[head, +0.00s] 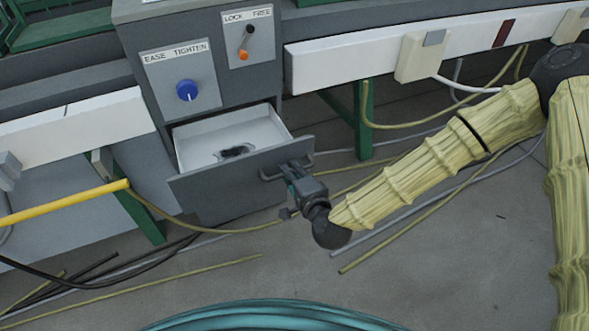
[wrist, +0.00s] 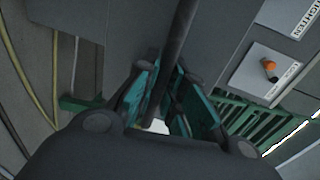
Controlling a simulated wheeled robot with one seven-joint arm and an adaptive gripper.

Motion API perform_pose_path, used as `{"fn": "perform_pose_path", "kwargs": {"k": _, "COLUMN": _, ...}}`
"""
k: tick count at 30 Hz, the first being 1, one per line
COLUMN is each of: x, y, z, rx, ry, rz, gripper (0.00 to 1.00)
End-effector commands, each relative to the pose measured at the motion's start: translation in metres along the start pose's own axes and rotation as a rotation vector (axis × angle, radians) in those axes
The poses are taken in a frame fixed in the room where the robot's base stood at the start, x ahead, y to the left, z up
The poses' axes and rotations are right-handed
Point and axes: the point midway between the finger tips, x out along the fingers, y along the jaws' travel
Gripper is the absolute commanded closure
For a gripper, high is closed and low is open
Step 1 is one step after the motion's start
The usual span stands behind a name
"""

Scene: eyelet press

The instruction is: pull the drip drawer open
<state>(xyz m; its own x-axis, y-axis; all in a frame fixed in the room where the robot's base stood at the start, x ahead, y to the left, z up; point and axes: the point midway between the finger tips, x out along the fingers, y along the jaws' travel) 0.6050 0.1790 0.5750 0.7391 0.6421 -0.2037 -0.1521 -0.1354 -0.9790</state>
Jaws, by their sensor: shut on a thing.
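The drip drawer (head: 236,170) is a grey-fronted drawer low in the grey press cabinet. It stands partly open, and its pale inside shows with a dark patch on the bottom. Its bar handle (head: 268,176) is at the right of the front. My gripper (head: 291,172) is at this handle, with its fingers closed around the bar. In the wrist view the handle bar (wrist: 181,35) runs between the two green-edged fingers of my gripper (wrist: 162,95). The exact contact at the fingertips is partly hidden.
Above the drawer are a blue knob (head: 187,90) marked EASE TIGHTEN and an orange-tipped lever (head: 244,52) marked LOCK FREE. A yellow bar (head: 65,203) sticks in from the left. Hoses and cables lie on the floor. A teal rounded thing (head: 270,315) is at the bottom.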

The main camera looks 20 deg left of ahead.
Motion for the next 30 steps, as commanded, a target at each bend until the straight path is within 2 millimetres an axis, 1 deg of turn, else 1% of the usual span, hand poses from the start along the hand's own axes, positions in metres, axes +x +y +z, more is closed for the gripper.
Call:
{"fn": "perform_pose_path", "kwargs": {"k": 2, "x": 0.0, "y": 0.0, "z": 0.0, "rx": 0.0, "ry": 0.0, "rz": 0.0, "gripper": 1.0}}
{"fn": "perform_pose_path", "kwargs": {"k": 3, "x": 0.0, "y": 0.0, "z": 0.0, "rx": 0.0, "ry": 0.0, "rz": 0.0, "gripper": 0.83}}
{"fn": "perform_pose_path", "kwargs": {"k": 6, "x": 0.0, "y": 0.0, "z": -0.001, "rx": 0.0, "ry": 0.001, "rz": 0.0, "gripper": 0.66}}
{"fn": "perform_pose_path", "kwargs": {"k": 16, "x": -0.002, "y": 0.0, "z": -0.001, "rx": 0.001, "ry": 0.002, "rz": 0.001, "gripper": 0.66}}
{"fn": "perform_pose_path", "kwargs": {"k": 20, "x": -0.01, "y": 0.0, "z": -0.001, "rx": 0.002, "ry": 0.002, "rz": 0.001, "gripper": 0.66}}
{"fn": "perform_pose_path", "kwargs": {"k": 23, "x": -0.023, "y": 0.001, "z": -0.001, "rx": 0.003, "ry": 0.001, "rz": 0.003, "gripper": 0.66}}
{"fn": "perform_pose_path", "kwargs": {"k": 30, "x": -0.067, "y": 0.001, "z": -0.001, "rx": 0.003, "ry": 0.0, "rz": 0.002, "gripper": 0.66}}
